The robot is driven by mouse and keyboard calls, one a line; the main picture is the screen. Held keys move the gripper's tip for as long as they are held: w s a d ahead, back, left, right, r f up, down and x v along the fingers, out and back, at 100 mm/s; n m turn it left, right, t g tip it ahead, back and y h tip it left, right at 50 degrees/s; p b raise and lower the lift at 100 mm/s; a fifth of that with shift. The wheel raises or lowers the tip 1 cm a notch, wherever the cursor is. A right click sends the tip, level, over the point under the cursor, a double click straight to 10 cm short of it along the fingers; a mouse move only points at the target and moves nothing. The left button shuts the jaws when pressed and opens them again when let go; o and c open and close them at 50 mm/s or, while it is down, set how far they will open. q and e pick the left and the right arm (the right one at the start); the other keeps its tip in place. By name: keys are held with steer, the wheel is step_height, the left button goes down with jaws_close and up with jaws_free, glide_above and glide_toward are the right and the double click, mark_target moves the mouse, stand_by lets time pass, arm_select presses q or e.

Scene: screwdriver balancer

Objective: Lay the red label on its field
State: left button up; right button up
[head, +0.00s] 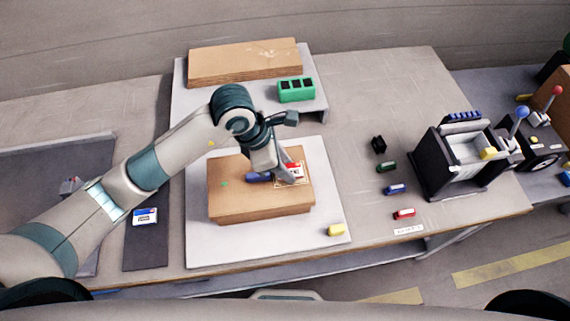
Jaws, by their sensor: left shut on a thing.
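My left gripper (289,176) reaches over a brown cardboard box (235,202) on the light board. It is shut on a small red and white label (294,169). The label is at the right part of the box top, over a pale outlined field (304,180). The fingers hide part of the label and field, and I cannot tell whether the label touches the box. My right gripper is not in view.
A dark blue item (259,177) shows beside the gripper at the box top. A yellow piece (336,230) lies on the board. Green, blue and red pieces (404,214) lie to the right. A green block (296,90) and a black machine (434,165) stand farther off.

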arm_select(q)
steer(key=shift+f, duration=0.1)
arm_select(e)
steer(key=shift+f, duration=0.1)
arm_select(q)
steer(key=o, duration=1.3)
steer(key=shift+c, duration=0.2)
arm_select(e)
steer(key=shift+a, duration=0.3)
arm_select(q)
steer(key=shift+a, duration=0.1)
steer(key=b+v, duration=0.4)
steer(key=v, duration=1.3)
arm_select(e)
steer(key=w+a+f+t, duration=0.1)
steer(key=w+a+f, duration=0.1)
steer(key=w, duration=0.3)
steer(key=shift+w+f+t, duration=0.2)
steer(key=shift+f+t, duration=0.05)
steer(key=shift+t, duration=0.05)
